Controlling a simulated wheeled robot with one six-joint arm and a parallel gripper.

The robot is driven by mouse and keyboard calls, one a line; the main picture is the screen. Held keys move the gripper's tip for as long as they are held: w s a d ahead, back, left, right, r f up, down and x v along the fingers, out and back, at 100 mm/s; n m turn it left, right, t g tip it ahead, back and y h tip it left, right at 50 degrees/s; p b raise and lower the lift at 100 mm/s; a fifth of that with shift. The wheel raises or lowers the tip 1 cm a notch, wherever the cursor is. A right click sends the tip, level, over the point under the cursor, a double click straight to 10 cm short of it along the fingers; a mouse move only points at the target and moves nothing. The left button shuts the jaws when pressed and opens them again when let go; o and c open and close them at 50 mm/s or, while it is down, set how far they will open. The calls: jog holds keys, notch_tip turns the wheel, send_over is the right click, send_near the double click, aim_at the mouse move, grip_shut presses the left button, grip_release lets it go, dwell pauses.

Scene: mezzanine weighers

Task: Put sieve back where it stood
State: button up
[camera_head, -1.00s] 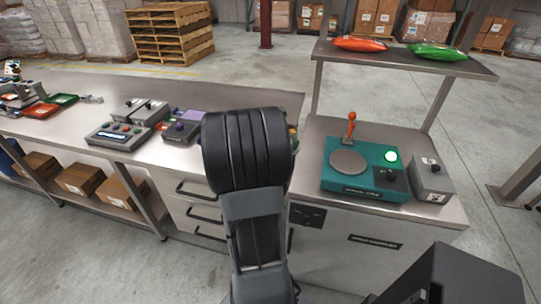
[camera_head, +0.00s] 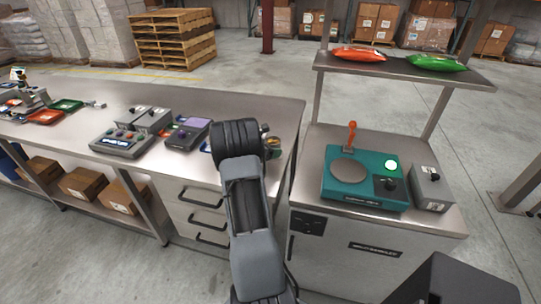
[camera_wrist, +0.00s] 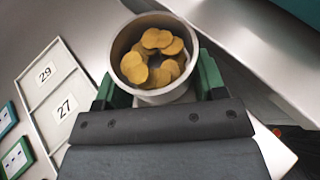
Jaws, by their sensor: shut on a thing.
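The sieve (camera_wrist: 150,97) appears in the wrist view as a round, open-topped metal vessel holding several yellow-brown discs; its underside is hidden. My gripper (camera_wrist: 157,80) has green fingers on either side of it and is shut on it. The vessel is upright over or on the metal bench; I cannot tell whether it touches. A pale board (camera_wrist: 52,95) with places marked 29 and 27 lies to its left. In the head view my arm hides most of the gripper, at the right end of the long bench.
Grey control boxes (camera_head: 123,144) and a purple-topped box (camera_head: 187,134) stand left of my arm on the long bench. The side counter on the right holds a teal weigher (camera_head: 365,178) and a grey switch box (camera_head: 430,187). A shelf (camera_head: 400,68) stands above it.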

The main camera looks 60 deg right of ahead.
jog(key=shift+w+d+f, duration=0.15)
jog(key=shift+w+f, duration=0.05)
jog(key=shift+f, duration=1.55)
jog(key=shift+f, duration=0.15)
jog(key=o, duration=1.2)
